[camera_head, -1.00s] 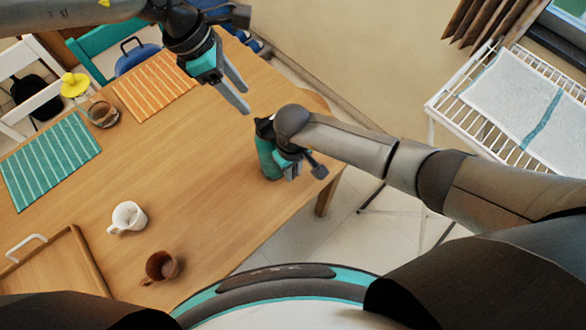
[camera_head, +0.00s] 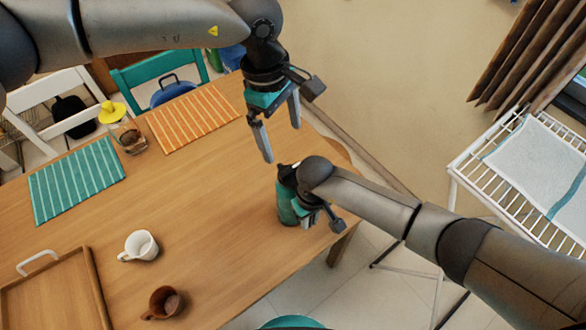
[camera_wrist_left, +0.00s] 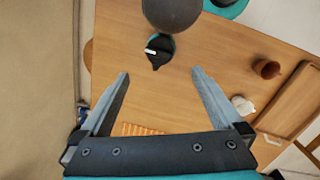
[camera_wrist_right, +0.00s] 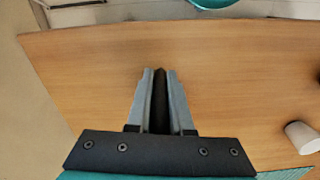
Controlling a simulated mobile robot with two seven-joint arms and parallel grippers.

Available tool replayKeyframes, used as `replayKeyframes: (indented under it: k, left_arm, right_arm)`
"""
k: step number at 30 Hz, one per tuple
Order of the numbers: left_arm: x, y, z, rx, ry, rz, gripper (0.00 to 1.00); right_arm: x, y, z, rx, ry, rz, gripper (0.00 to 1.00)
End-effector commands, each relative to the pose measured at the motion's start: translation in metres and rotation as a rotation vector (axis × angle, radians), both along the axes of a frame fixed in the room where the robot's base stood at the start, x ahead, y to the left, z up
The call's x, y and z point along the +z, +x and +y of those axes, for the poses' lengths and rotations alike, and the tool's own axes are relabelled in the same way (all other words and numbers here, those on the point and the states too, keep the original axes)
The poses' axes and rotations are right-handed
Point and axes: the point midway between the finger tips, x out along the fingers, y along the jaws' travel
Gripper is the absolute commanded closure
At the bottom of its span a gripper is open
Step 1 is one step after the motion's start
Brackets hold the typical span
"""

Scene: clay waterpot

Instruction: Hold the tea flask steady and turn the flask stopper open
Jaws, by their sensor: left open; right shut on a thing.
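The teal tea flask (camera_head: 286,208) stands upright near the table's right edge, partly hidden by my right arm. Its dark flask stopper (camera_head: 287,172) is on top; in the left wrist view the black stopper (camera_wrist_left: 157,53) shows from above with a pale mark. My right gripper (camera_head: 306,212) is at the flask's side and shut on it. In the right wrist view its fingers (camera_wrist_right: 160,75) are close together with a dark strip between them; the flask body is not visible there. My left gripper (camera_head: 282,143) is open and empty, pointing down just above and behind the stopper, not touching it.
A white mug (camera_head: 140,246), a brown cup (camera_head: 164,302) and a wooden tray (camera_head: 91,262) are at the left front. A glass (camera_head: 131,142) stands between teal (camera_head: 78,180) and orange (camera_head: 195,122) placemats. A drying rack (camera_head: 487,180) stands right. The table's middle is clear.

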Motion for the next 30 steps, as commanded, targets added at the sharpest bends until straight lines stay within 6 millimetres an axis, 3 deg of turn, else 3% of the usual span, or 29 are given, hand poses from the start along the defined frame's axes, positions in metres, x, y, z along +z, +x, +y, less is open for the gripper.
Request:
replayKeyframes:
  k: [6, 12, 30]
  left_arm:
    - [0.011, 0.000, -0.015, -0.270, 0.098, -0.029, 0.00]
    - [0.008, 0.000, -0.017, -0.344, 0.128, -0.033, 0.00]
    - [-0.095, -0.001, -0.015, -0.341, 0.127, -0.032, 0.00]
  right_arm:
    - [0.000, 0.000, -0.001, -0.002, -0.004, 0.000, 1.00]
    - [0.000, 0.000, -0.001, -0.002, -0.004, 0.000, 1.00]
    - [0.000, 0.000, -0.001, -0.002, -0.003, 0.001, 1.00]
